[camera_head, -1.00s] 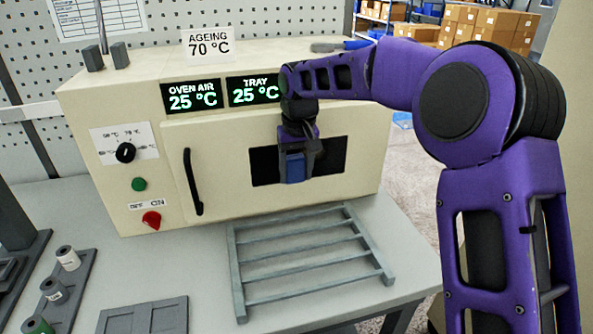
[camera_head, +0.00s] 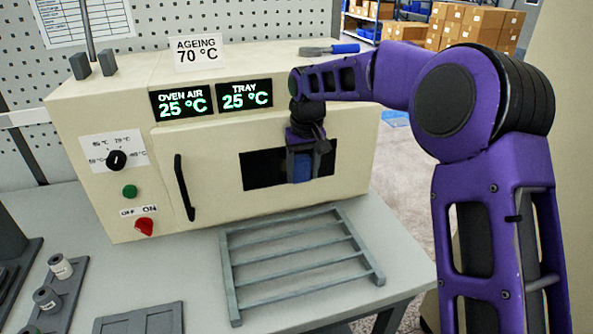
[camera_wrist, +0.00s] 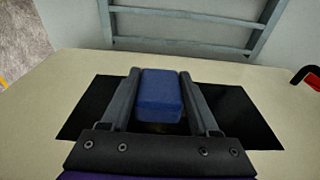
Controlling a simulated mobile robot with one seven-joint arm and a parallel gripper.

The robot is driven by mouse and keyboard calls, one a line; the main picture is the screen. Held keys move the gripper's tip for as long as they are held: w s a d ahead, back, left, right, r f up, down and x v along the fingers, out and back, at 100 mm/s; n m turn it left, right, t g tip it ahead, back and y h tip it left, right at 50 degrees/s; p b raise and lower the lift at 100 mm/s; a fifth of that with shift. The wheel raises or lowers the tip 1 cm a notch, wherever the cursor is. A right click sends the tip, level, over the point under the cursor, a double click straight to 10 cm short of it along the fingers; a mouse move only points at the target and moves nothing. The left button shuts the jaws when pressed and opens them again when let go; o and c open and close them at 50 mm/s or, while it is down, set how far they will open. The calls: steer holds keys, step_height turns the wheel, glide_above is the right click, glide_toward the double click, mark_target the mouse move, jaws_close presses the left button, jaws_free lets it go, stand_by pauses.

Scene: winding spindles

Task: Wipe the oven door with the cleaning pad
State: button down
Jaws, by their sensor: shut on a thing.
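The oven door (camera_head: 215,150) is cream, closed, with a black handle at its left and a dark window (camera_head: 262,170). The door also shows in the wrist view (camera_wrist: 270,82). My gripper (camera_head: 303,172) is in front of the right part of the window. It is shut on a blue cleaning pad (camera_wrist: 161,95), held between both fingers; the pad also shows small in the head view (camera_head: 300,167). The pad overlaps the window in both views. I cannot tell whether it touches the door.
A grey slatted rack (camera_head: 300,262) lies on the table (camera_head: 395,240) before the oven. A red knob (camera_head: 145,226) and a green button (camera_head: 130,191) are left of the door. A blue-handled tool (camera_head: 343,48) lies on the oven top. Small spools on a grey holder stand at lower left.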

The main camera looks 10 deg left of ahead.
steer(key=shift+s, duration=0.15)
steer(key=shift+w+d, duration=1.2)
steer(key=shift+d, duration=0.5)
steer(key=s+a, duration=0.4)
steer(key=a, duration=0.3)
steer(key=shift+s+r, duration=0.15)
steer(key=shift+r, duration=0.15)
stand_by(1.9)
steer(key=shift+f, duration=0.1)
steer(key=s+d+b, duration=0.3)
steer(key=s, duration=0.2)
steer(key=shift+d, duration=0.15)
